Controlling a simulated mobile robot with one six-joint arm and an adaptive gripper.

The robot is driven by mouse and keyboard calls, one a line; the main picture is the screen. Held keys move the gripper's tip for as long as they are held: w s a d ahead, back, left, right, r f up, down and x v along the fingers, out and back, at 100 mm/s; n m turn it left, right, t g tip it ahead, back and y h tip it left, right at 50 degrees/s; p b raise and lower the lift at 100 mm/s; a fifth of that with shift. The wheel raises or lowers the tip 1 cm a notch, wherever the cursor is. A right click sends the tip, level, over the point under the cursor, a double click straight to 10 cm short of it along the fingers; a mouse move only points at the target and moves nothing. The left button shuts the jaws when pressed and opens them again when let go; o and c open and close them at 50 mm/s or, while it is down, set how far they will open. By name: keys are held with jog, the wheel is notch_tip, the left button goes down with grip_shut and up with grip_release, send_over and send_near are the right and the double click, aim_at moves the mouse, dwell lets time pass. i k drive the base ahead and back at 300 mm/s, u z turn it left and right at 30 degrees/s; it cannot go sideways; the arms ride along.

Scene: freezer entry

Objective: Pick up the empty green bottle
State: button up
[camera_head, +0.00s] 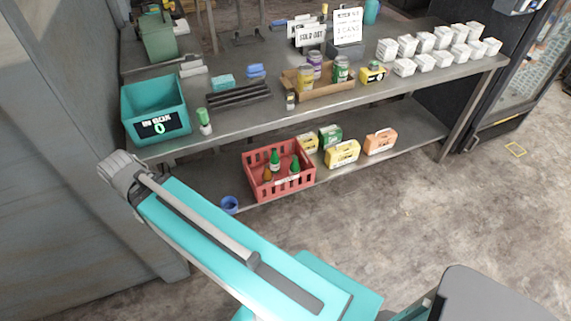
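Two green bottles stand in a red crate (296,184) on the lower shelf. One green bottle (275,160) is near the crate's middle and the other green bottle (295,164) is to its right. A brown bottle (267,174) is in the crate at the left. I cannot tell which bottle is empty. The crate walls hide the bottles' lower parts. My teal arm link crosses the foreground, left of and below the crate. My gripper does not show.
A steel table (240,121) stands above the shelf. It holds a teal bin (152,98), a green-topped bottle (205,121), a cardboard tray (325,88) and several white cartons (428,61). Yellow packs (341,154) sit right of the crate.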

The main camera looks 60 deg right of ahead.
aim_at(274, 159)
jog(key=z, duration=1.2)
jog(key=k, duration=0.6)
jog(key=i, duration=0.6)
jog(key=u, duration=0.05)
